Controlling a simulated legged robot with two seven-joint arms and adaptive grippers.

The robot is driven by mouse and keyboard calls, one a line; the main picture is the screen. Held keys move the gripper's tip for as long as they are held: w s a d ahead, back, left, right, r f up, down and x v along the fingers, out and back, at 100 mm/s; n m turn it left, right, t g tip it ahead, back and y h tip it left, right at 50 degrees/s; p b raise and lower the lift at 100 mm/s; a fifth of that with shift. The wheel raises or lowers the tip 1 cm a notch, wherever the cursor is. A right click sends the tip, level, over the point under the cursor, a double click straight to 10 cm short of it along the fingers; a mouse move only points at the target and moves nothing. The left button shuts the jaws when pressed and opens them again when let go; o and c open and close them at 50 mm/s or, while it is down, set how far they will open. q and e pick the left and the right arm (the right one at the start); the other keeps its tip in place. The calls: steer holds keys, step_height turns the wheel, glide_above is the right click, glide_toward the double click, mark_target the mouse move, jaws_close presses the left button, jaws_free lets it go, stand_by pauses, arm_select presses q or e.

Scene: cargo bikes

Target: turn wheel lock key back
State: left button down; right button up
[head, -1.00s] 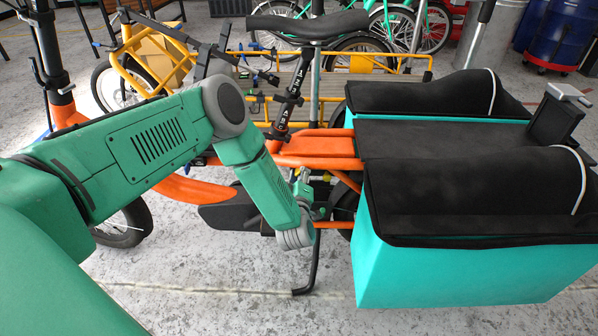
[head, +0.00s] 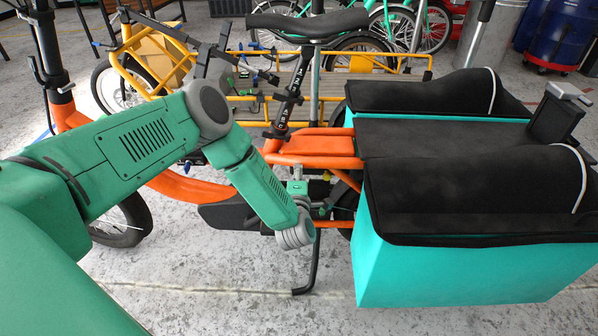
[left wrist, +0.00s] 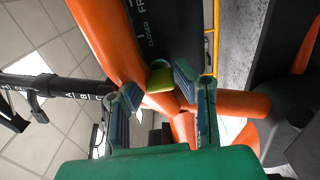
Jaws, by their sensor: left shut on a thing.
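The wheel lock key has a yellow-green head (left wrist: 160,78) and sits by the orange frame in the left wrist view. Behind it is a black lock panel (left wrist: 165,30) with the word "CLOSED". My left gripper (left wrist: 150,88) has its two blue-padded fingers on either side of the key head and is shut on it. In the head view my left gripper (head: 318,200) is low beside the orange cargo bike (head: 310,145), mostly hidden behind my wrist. My right gripper is not in view.
Turquoise panniers with black covers (head: 440,265) stand close to the right of my left wrist. The kickstand (head: 316,265) is just below it. The black saddle (head: 308,22) is above, and a yellow cargo bike (head: 150,60) stands behind. Grey floor in front is clear.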

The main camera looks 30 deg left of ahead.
arm_select(q)
steer(key=shift+s+f, duration=0.25)
steer(key=shift+f, duration=0.1)
steer(key=c, duration=1.3)
jaws_free()
steer(key=shift+w+a+r, duration=0.1)
steer(key=shift+v, duration=6)
steer(key=shift+a, duration=0.1)
